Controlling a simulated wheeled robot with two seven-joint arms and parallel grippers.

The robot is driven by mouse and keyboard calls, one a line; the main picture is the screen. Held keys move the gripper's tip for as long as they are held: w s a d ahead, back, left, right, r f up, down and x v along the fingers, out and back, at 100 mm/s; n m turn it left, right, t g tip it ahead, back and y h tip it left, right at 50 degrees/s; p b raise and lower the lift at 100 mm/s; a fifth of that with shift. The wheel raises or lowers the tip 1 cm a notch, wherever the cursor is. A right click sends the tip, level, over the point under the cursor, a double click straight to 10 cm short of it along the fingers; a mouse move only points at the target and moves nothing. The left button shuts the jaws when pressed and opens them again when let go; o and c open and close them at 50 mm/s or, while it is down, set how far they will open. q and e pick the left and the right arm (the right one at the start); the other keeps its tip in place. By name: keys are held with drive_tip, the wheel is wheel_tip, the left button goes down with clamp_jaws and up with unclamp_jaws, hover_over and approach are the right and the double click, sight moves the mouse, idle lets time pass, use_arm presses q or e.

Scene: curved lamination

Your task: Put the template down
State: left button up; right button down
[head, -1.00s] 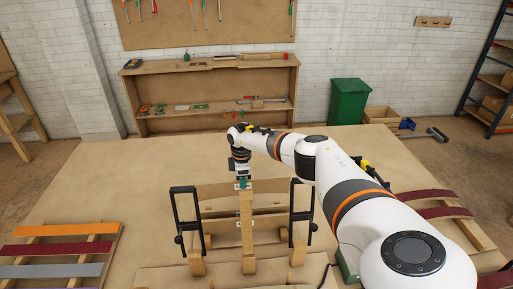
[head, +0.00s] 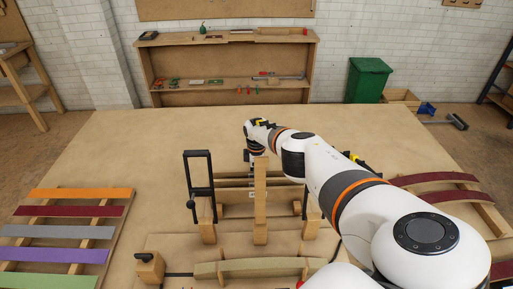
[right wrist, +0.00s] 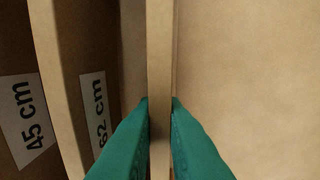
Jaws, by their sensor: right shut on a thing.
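The template (right wrist: 160,50) is a thin wooden board seen edge-on in the right wrist view. The teal fingers of my right gripper (right wrist: 160,125) are shut on it, one on each side. In the head view the right arm reaches over the table to behind the upright wooden post (head: 261,190), and that post hides most of the gripper. Boards labelled "45 cm" (right wrist: 25,115) and "62 cm" (right wrist: 92,110) stand left of the held template in the wrist view. Whether the template touches the table is not clear. My left gripper is not in view.
A black clamp (head: 199,182) stands left of the post; my arm mostly hides another on the right. A curved strip (head: 260,266) lies in front. Coloured strips (head: 62,231) lie on a left rack, dark red ones (head: 440,179) at right. The table's far left is bare.

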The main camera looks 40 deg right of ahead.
drive_tip(key=shift+f, duration=0.1)
drive_tip(key=c, duration=1.5)
unclamp_jaws()
drive_tip(key=shift+r, duration=0.35)
wheel_tip(320, 180, up, 7)
drive_tip(key=p, duration=0.4)
drive_tip(key=shift+f+p, duration=0.15)
drive_tip(key=shift+p, duration=0.25)
drive_tip(key=shift+r, duration=2.45)
